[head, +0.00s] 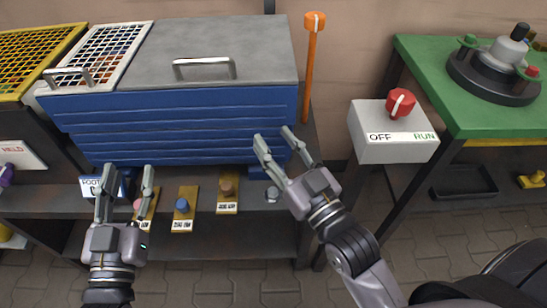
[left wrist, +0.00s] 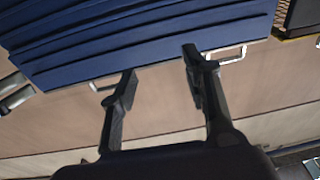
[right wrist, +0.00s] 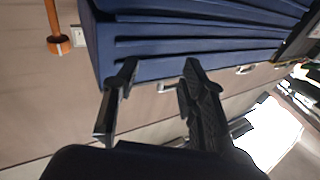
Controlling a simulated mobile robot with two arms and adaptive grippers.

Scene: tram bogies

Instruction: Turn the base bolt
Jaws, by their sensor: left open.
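No part in view is labelled as the base bolt, so I cannot tell for certain which it is. A small round silver piece (head: 272,194) sits on the dark shelf, just left of my right gripper's palm in the head view. My right gripper (head: 272,134) is open and empty, its fingers in front of the blue ribbed box (head: 180,125). My left gripper (head: 127,168) is open and empty above the shelf's left part. Both wrist views show empty spread fingers, with the blue ribbed box in the left (left wrist: 140,40) and right (right wrist: 190,40) views.
Brass plates with a blue knob (head: 182,205) and a brown knob (head: 227,188) lie on the shelf. A switch box (head: 392,150) with a red knob stands right. A green table (head: 420,60) carries a dark round fixture (head: 485,85). An orange-topped pole (head: 309,70) stands behind.

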